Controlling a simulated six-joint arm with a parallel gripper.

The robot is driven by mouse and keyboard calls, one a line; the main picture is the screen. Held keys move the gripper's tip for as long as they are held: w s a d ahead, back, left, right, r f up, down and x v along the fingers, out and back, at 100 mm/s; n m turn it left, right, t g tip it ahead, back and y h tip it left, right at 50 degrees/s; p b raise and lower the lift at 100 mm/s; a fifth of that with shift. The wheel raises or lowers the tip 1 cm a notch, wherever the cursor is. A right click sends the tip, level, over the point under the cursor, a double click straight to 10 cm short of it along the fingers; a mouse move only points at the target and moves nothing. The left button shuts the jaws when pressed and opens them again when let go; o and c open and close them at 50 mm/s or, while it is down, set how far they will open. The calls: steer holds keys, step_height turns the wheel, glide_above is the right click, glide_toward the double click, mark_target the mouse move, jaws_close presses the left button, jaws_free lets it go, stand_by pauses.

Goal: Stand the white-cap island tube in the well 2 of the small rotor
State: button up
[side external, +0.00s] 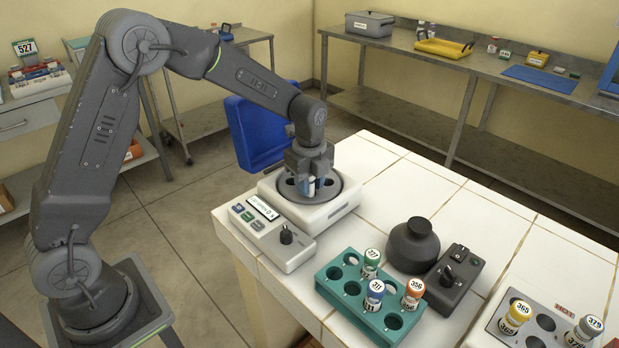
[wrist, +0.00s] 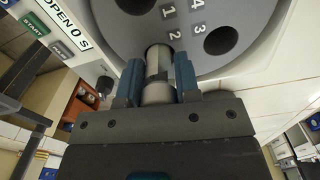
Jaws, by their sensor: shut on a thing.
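The white-cap tube (wrist: 158,75) is pinched between the blue fingertips of my gripper (wrist: 158,88) in the wrist view. Its far end is at the mouth of the rotor hole beside the number 2; how deep it sits is hard to tell. In the side view my gripper (side external: 310,186) points down over the small rotor (side external: 345,190), with the tube partly hidden by the fingers. In the wrist view the grey rotor disc (wrist: 262,22) shows numbers 1 to 4. The holes near 1 and 3 look dark and empty.
A white centrifuge body (side external: 325,212) with a control panel (side external: 270,222) surrounds the rotor. A teal rack (side external: 335,292) holds several capped tubes. A dark vortex mixer (side external: 413,245) and a grey heating block (side external: 545,335) stand to the right. The tiled table behind is clear.

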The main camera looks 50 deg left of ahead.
steer(key=shift+f, duration=0.2)
steer(key=o, duration=1.3)
steer(key=shift+r, duration=0.1)
steer(key=shift+r, duration=3.7)
